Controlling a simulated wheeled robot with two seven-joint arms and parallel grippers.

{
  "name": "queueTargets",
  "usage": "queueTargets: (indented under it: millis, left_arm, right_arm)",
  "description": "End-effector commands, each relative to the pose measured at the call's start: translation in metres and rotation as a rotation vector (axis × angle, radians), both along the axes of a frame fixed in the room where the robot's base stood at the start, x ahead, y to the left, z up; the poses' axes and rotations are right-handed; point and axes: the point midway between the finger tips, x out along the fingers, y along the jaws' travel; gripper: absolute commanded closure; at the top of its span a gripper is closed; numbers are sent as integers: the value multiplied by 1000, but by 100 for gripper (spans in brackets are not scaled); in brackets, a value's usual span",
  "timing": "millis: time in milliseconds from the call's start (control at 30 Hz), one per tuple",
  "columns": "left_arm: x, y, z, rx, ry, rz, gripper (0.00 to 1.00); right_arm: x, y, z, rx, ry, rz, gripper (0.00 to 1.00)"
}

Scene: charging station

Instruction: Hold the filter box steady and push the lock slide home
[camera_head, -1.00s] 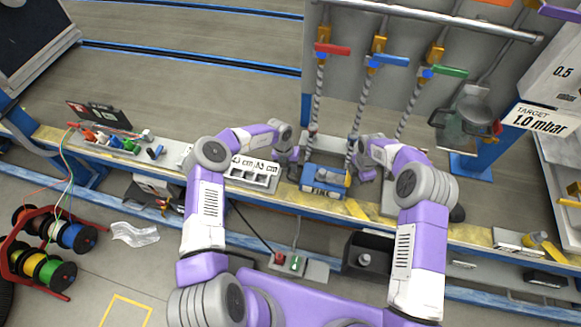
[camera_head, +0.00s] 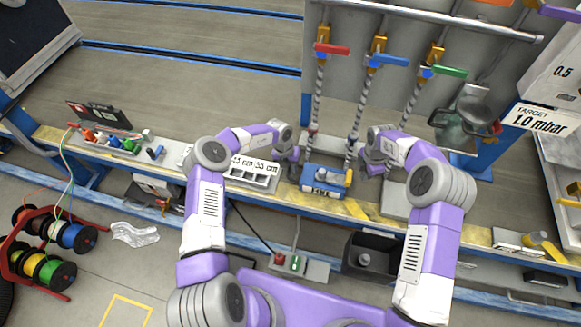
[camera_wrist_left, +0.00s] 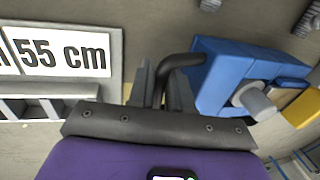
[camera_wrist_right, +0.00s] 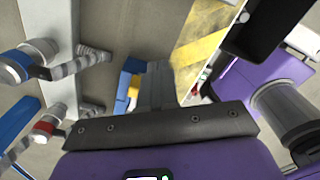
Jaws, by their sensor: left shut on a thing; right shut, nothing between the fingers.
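The blue filter box (camera_head: 320,188) sits on the bench between my grippers. My left gripper (camera_wrist_left: 163,88) is shut on the dark bent handle (camera_wrist_left: 182,62) at the box's side; the blue body (camera_wrist_left: 228,75) also shows in the left wrist view. A yellow piece (camera_wrist_left: 303,106), which may be the lock slide, is beside a grey round stub on the box. My right gripper (camera_wrist_right: 157,85) is shut and empty, to the right of the box and apart from it in the head view. Its fingers partly hide the blue and yellow parts in the right wrist view.
A white slotted tray with a length label (camera_head: 250,172) lies left of the box. Chain-like hoses with coloured valve levers (camera_head: 388,60) hang behind. A dark bin (camera_head: 375,255) is below the bench's front edge. Yellow-marked bench surface lies right of the box.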

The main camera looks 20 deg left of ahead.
Motion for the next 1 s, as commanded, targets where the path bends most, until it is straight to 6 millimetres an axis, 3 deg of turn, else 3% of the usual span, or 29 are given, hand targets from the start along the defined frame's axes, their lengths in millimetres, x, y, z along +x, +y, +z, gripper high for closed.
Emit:
queueTargets:
  millis: [400, 733, 767, 800, 933, 1000]
  left_arm:
    - [0, -1, 0, -1, 0, -1, 100]
    - [0, -1, 0, -1, 0, -1, 100]
    - [0, -1, 0, -1, 0, -1, 78]
    - [0, -1, 0, -1, 0, -1, 72]
    - [0, -1, 0, -1, 0, 0, 52]
    - [0, 0, 0, -1, 0, 0, 51]
  right_arm:
    - [0, 0, 33, 1, -1, 0, 100]
    - [0, 0, 36, 0, 1, 0, 100]
    - [0, 0, 36, 0, 1, 0, 100]
    - [0, 0, 36, 0, 1, 0, 100]
    - [0, 0, 36, -1, 1, 0, 100]
    - [0, 0, 36, -1, 1, 0, 100]
